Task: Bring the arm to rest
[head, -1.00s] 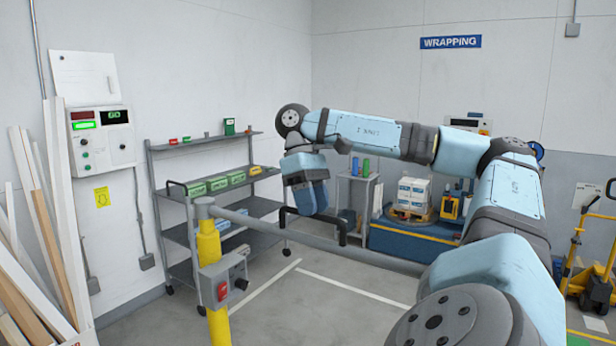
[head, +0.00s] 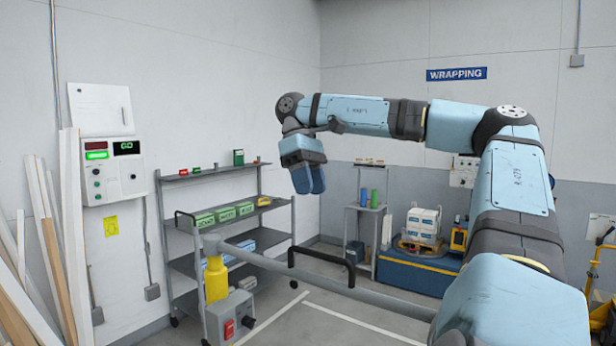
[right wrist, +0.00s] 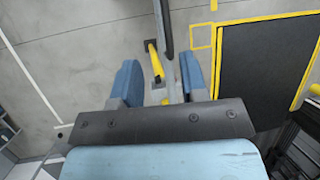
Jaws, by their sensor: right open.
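My right arm reaches in from the right, bent, with its right gripper (head: 311,182) hanging down in the middle of the head view. Its two blue fingers also show in the right wrist view (right wrist: 160,84), spread apart with nothing held between them. The gripper is above and apart from the black handle (head: 321,264) on the grey barrier bar (head: 375,297). In the right wrist view the bar runs below, seen between the fingers. My left gripper is in neither view.
A yellow post (head: 216,280) with a red-button box (head: 231,318) stands at the bar's left end. Behind are a grey shelf cart (head: 208,172), a wall control panel (head: 109,170) showing GO, and a blue wrapping platform (head: 405,277). Planks (head: 69,230) lean at left.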

